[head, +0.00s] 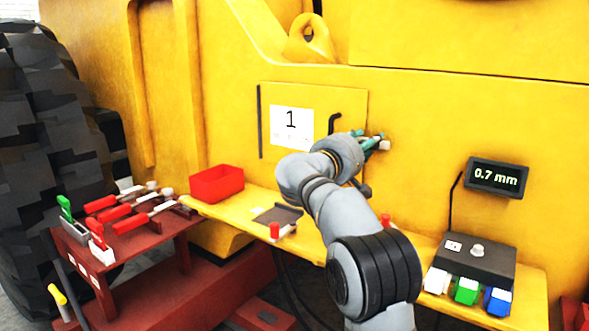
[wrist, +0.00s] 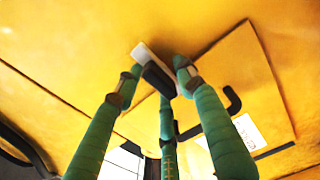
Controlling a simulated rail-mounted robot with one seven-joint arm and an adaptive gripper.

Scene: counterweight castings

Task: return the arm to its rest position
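My gripper (head: 368,142), with green fingers, is up against the yellow machine panel, just right of the square hatch marked 1 (head: 350,105). In the wrist view its three fingers (wrist: 160,80) surround a small block (wrist: 158,77), dark with a pale end, lying at the yellow surface. A pale piece (head: 384,144) also shows beside the fingertips in the head view. I cannot tell whether the fingers press on the block or stand just clear of it. My arm reaches up from the lower right, over the yellow shelf (head: 330,237).
A red bin (head: 217,184) and a dark tray (head: 278,216) sit on the shelf left of my arm. Red-handled tools (head: 130,222) lie on a brown stand at left. At right are a display reading 0.7 mm (head: 497,176), a black box (head: 473,261) and coloured blocks (head: 467,290).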

